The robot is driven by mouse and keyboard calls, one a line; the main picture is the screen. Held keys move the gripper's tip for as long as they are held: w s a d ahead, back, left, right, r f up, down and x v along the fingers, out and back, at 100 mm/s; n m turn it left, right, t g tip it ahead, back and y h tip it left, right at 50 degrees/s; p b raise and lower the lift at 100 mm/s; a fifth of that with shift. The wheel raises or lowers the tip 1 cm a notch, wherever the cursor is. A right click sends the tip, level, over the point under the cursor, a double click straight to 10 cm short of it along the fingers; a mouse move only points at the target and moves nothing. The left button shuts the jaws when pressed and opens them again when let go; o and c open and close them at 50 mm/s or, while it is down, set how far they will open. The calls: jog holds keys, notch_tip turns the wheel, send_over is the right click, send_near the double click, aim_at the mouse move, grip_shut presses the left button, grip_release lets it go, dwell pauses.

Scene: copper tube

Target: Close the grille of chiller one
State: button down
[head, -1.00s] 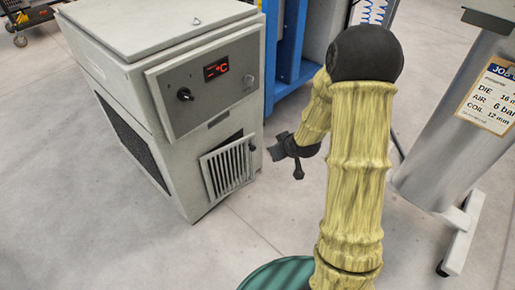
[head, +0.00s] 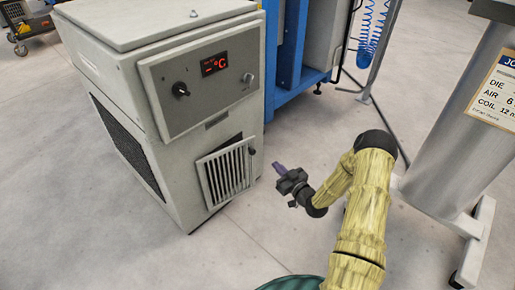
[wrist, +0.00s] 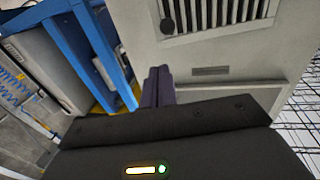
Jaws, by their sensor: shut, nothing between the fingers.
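Chiller one (head: 165,125) is a pale grey box at the left in the head view, with a red display and a black dial. Its slatted grille (head: 225,174) is low on the front and stands ajar, with a dark gap showing along its top. A small dark knob (head: 252,151) is at its right edge. My gripper (head: 278,168) is to the right of the grille, apart from it, shut and empty. In the wrist view the shut purple fingers (wrist: 158,86) point toward the chiller front, and part of the grille (wrist: 225,14) shows at the top.
A blue frame (head: 290,60) stands behind the chiller, with a blue coiled hose (head: 374,30) beside it. A grey column on a wheeled foot (head: 440,150), bearing a job card (head: 497,92), is at the right.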

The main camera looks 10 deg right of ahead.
aim_at(253, 141)
jog(key=b+x, duration=0.3)
jog(key=x, duration=0.3)
jog(key=b+x, duration=0.3)
jog(key=x, duration=0.4)
jog(key=shift+a+f, duration=0.1)
jog(key=shift+f, duration=0.1)
jog(key=shift+w+a+r+b, duration=0.2)
jog(key=shift+w+b, duration=0.1)
jog(key=shift+w, duration=0.15)
